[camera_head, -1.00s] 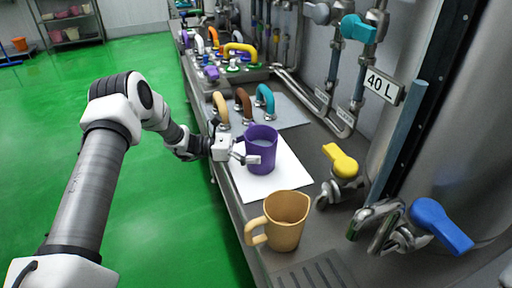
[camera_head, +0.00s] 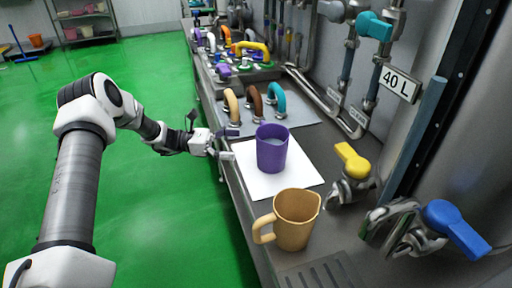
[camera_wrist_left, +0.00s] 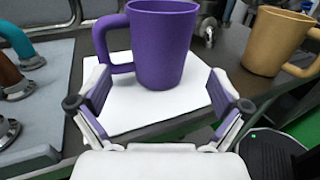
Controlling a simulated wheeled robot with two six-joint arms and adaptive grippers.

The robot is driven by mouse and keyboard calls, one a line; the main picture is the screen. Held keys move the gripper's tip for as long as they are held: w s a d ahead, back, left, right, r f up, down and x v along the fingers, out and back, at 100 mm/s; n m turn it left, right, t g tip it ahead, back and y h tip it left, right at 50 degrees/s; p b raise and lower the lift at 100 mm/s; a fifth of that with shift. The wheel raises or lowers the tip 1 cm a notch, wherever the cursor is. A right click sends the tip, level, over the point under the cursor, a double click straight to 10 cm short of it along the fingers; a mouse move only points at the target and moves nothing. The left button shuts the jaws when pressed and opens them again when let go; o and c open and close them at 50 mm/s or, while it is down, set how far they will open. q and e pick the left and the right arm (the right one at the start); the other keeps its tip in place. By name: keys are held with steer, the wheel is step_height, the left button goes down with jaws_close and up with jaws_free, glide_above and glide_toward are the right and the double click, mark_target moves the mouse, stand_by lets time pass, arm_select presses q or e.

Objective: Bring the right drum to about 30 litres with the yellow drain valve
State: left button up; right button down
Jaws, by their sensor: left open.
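The yellow valve handle (camera_head: 352,162) sits on a pipe fitting at the right side of the counter. A large steel drum (camera_head: 480,130) stands at the right edge, mostly cut off; its level cannot be read. A purple jug (camera_head: 272,155) stands upright on a white sheet (camera_head: 256,184), with pale contents inside. My left gripper (camera_head: 227,145) is open and empty, just left of the jug and apart from it. In the left wrist view the purple jug (camera_wrist_left: 163,45) stands beyond the open fingers (camera_wrist_left: 160,100), its handle to the left. My right gripper is out of view.
A tan jug (camera_head: 295,222) stands at the counter's front, by a grated drain (camera_head: 318,272). A blue valve handle (camera_head: 452,226) is at right, below a 40 L sign (camera_head: 398,83). Several coloured hooped handles (camera_head: 254,100) stand farther back. Green floor at left is free.

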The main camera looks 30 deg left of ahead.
arm_select(q)
steer(key=shift+v, duration=1.3)
